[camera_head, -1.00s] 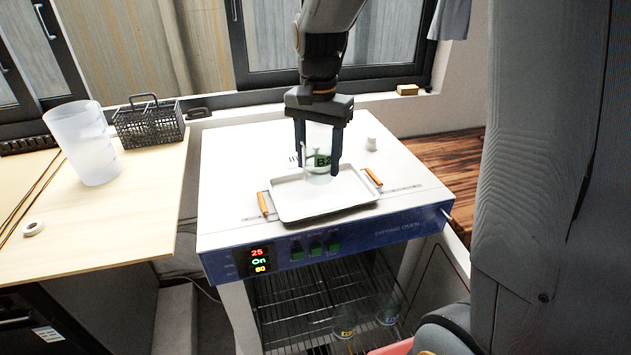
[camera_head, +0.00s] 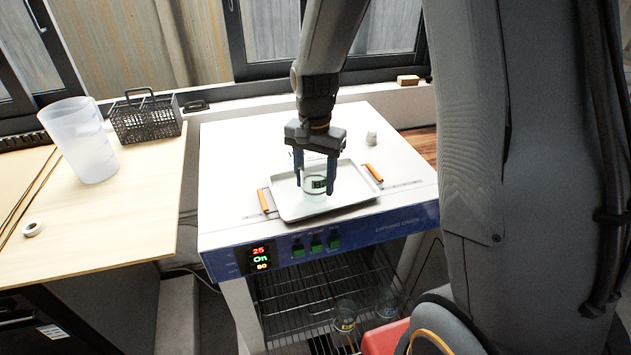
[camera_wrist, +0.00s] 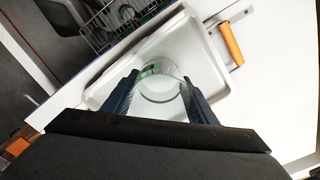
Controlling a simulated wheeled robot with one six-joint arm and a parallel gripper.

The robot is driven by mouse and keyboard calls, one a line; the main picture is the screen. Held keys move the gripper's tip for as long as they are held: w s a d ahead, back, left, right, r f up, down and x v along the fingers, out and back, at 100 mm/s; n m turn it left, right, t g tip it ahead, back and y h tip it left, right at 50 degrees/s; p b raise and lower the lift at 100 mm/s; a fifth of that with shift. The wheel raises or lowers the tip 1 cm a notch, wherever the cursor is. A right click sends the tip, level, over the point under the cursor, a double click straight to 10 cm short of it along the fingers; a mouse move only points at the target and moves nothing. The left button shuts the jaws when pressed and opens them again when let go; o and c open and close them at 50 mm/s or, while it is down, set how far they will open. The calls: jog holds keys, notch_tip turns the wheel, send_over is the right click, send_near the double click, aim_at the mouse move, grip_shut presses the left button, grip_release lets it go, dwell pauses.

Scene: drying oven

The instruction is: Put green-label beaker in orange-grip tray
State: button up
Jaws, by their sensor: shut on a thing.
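The green-label beaker (camera_head: 315,186) is clear glass and upright, held between the two dark fingers of my gripper (camera_head: 316,188). The orange-grip tray (camera_head: 347,203) is white and shallow, with an orange grip on each side, and lies on top of the drying oven. The beaker is over the tray's floor; I cannot tell for sure whether its base touches it. In the wrist view the beaker (camera_wrist: 160,86) is between the fingertips of my gripper (camera_wrist: 157,90), inside the outline of the tray (camera_wrist: 200,62), with one orange grip (camera_wrist: 231,44) beside it.
The drying oven (camera_head: 235,165) has a lit front panel and an open rack (camera_head: 290,305) with beakers low in front. On the left table stand a plastic jug (camera_head: 85,140), a wire basket (camera_head: 147,119) and a tape roll (camera_head: 33,228).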

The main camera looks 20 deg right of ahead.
jog(key=shift+f, duration=0.65)
jog(key=shift+f, duration=0.1)
jog(key=o, duration=1.1)
notch_tip(320, 180, up, 12)
jog(key=b, duration=0.3)
